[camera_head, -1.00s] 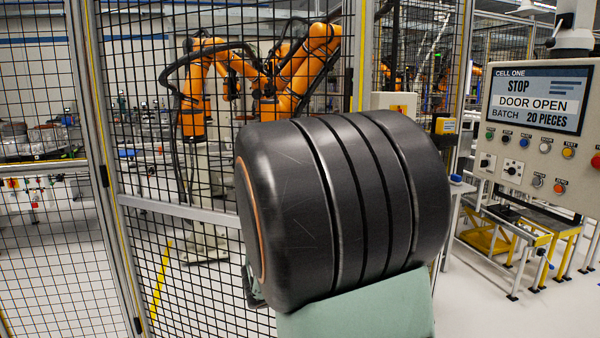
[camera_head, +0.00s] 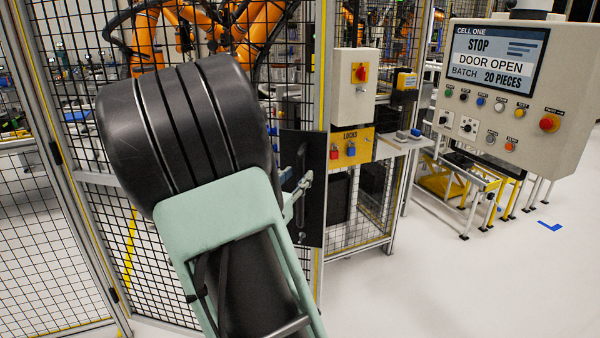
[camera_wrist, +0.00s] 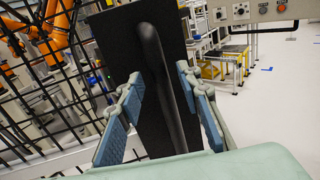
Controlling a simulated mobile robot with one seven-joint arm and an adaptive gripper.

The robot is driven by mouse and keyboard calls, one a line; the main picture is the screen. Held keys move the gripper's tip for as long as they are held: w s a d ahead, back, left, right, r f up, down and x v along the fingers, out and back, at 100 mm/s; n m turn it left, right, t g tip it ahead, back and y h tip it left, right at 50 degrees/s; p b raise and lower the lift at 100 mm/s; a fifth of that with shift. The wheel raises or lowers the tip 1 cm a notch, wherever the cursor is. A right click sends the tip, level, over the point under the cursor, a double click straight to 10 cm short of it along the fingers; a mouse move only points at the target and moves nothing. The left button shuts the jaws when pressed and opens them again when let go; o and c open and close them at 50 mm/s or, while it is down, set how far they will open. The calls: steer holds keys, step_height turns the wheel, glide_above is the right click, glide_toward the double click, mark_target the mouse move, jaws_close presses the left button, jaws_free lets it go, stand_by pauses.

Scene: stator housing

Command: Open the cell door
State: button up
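The cell door (camera_head: 125,240) is a black mesh panel in a metal frame, largely covered by my arm in the head view. A black plate (camera_head: 314,215) with a dark handle (camera_head: 300,160) is at its right edge. In the wrist view the handle (camera_wrist: 160,70) is an upright bar on the black plate (camera_wrist: 115,50). My gripper (camera_wrist: 165,105) is open, with one blue-padded finger on each side of the handle; I cannot tell whether they touch it. In the head view only one finger of my gripper (camera_head: 302,190) shows clearly, close to the plate.
The control panel (camera_head: 518,90) at the right reads STOP and DOOR OPEN. A switch box (camera_head: 353,90) and a yellow lock board (camera_head: 352,149) are right of the door. Orange robot arms (camera_head: 265,30) stand behind the mesh. The floor (camera_head: 480,280) at right is clear.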

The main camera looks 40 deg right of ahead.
steer(key=shift+x, duration=1.45)
steer(key=shift+c, duration=0.6)
jaws_close()
